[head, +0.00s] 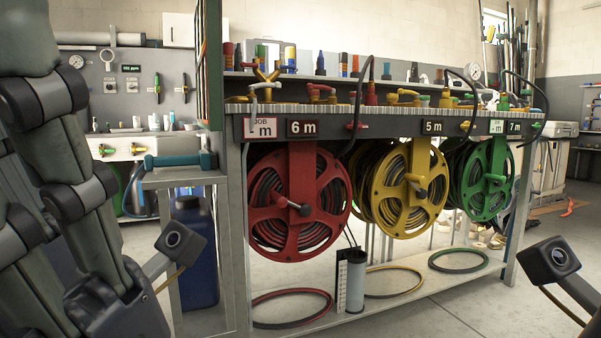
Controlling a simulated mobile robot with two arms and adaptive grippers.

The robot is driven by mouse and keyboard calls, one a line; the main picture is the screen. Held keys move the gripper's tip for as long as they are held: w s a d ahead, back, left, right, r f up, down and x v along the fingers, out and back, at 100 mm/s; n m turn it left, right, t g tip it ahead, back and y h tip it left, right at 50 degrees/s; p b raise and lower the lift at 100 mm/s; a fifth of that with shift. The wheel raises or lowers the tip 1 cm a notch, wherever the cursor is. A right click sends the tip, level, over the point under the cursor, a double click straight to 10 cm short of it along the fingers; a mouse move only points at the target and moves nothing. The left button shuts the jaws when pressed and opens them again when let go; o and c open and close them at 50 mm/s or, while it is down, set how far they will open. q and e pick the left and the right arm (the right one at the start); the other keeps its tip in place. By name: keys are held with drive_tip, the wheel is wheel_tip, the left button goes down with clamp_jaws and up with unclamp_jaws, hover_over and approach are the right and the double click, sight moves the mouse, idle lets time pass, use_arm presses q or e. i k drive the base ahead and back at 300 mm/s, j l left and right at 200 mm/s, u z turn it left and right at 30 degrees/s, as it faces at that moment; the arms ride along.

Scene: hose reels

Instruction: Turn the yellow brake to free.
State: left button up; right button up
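The yellow hose reel (397,213) hangs under the bench between a red and a green reel. A yellow lever-like part (411,178) and a dark-tipped crank knob (421,192) show at its hub. Which part is the brake, and how it is set, is too small to tell. My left arm fills the left side with its wrist camera near the lower left. My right wrist camera shows at the lower right. Both are well apart from the yellow reel. The fingers of both grippers are outside the view.
The red reel (267,205) and green reel (477,190) flank the yellow one. Above are signs reading 6 m, 5 m and 7 m. Open floor lies in front.

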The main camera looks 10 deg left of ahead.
sight(465, 126)
drive_tip(key=i+l+u, duration=0.25)
drive_tip(key=i+l, duration=0.25)
drive_tip(key=l, duration=0.25)
drive_tip(key=i+l+u, duration=0.25)
drive_tip(key=i+l, duration=0.2)
drive_tip(key=l, duration=0.35)
drive_tip(key=z, duration=0.4)
drive_tip(key=i+l+u, duration=0.15)
drive_tip(key=l, duration=0.3)
drive_tip(key=i+l+u, duration=0.15)
drive_tip(key=l, duration=0.3)
drive_tip(key=k, duration=0.05)
